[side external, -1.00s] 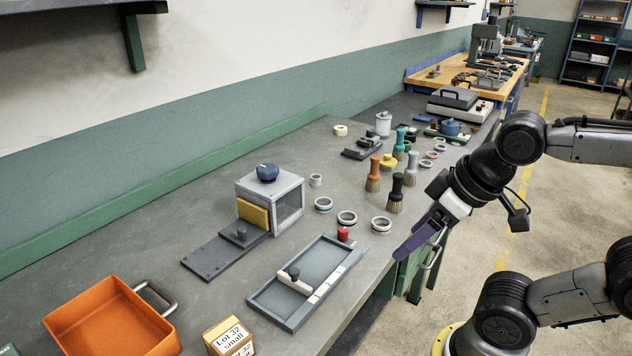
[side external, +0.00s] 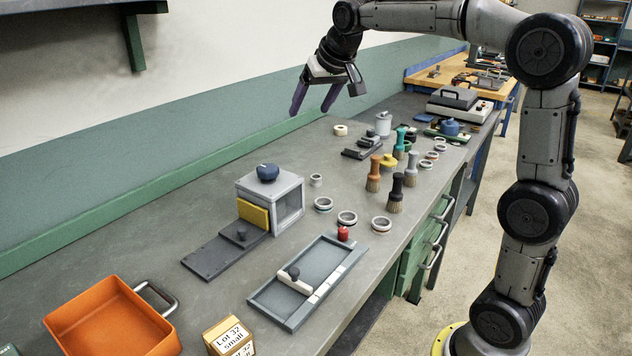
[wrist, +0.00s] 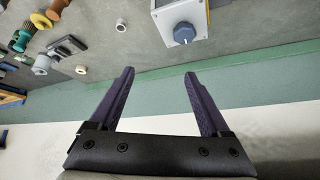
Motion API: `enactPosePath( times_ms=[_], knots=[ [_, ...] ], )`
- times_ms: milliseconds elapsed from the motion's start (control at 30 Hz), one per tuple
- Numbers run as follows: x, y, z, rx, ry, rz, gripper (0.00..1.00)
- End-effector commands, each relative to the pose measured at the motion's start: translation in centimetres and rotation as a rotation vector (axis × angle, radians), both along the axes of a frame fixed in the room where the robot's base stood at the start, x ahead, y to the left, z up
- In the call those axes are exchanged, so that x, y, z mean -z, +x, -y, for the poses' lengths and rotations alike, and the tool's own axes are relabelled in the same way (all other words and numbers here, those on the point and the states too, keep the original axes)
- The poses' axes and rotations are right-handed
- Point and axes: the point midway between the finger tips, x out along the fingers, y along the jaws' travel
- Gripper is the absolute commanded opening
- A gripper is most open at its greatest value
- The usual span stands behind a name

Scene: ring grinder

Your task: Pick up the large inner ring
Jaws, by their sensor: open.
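More small rings (side external: 426,164) sit farther along. I cannot tell for sure which is the large inner ring. My gripper (side external: 310,112) is high over the back of the bench, open and empty, apart from every ring. In the wrist view its purple fingers (wrist: 159,73) are spread with nothing between them.
A grey box with a blue knob (side external: 267,173), a tray with a slider (side external: 268,294) and an orange bin (side external: 110,310) occupy the near bench. Upright brushes (side external: 396,190) stand beside the rings. The green back ledge and wall are near my gripper.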

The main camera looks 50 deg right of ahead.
Motion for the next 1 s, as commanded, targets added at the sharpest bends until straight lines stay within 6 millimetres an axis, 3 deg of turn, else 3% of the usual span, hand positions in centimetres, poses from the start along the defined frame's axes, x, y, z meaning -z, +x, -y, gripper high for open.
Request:
enactPosePath(
  times_ms=[33, 200, 400, 533, 733, 1000],
  knots=[
    [1.2, 1.9, 1.7, 0.028, 0.003, -0.017, 0.81],
    [5.8, 6.8, 7.2, 0.112, 0.016, -0.065, 0.81],
    [12.6, 9.3, 12.7, 0.182, 0.037, -0.143, 0.81],
    [16.2, 9.1, 14.4, 0.209, 0.056, -0.196, 0.81],
    [18.6, 9.0, 15.7, 0.226, 0.065, -0.217, 0.81],
    [23.2, 10.5, 16.8, 0.224, 0.065, -0.217, 0.81]
  ],
)
